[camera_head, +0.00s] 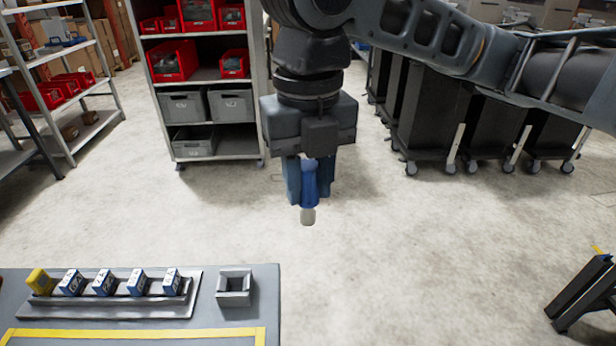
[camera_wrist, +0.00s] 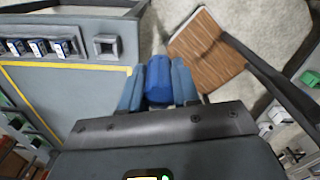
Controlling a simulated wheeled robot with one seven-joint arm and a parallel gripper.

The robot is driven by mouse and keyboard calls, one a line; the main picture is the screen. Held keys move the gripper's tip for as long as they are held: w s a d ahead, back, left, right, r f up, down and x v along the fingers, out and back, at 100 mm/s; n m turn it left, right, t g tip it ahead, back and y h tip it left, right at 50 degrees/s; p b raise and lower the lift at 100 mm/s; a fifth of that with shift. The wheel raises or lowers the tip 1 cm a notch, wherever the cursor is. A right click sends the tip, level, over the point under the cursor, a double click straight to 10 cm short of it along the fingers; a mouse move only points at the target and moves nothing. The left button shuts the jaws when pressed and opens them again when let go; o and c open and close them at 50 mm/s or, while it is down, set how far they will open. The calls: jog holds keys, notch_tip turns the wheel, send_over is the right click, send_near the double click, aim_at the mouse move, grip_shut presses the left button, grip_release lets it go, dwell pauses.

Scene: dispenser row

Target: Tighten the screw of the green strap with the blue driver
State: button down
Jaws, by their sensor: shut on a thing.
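My gripper (camera_head: 309,188) hangs over open floor, to the right of the grey workbench. It is shut on the blue driver (camera_head: 310,180), which hangs down with a pale end at the bottom. In the wrist view the blue driver (camera_wrist: 158,80) sits between the two blue-grey fingers of my gripper (camera_wrist: 157,88). I cannot make out a green strap or its screw. Small green items show at the left and right edges of the wrist view, too small to tell what they are.
The workbench (camera_head: 210,310) carries a rack (camera_head: 110,308) with a yellow block and several blue blocks, and a square grey holder (camera_head: 234,286) beside it. In the wrist view a brown slatted surface (camera_wrist: 207,55) lies beyond the driver. Shelving (camera_head: 205,145) and dark carts stand behind.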

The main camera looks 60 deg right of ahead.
jog(key=shift+r+p, duration=1.95)
jog(key=shift+r, duration=0.5)
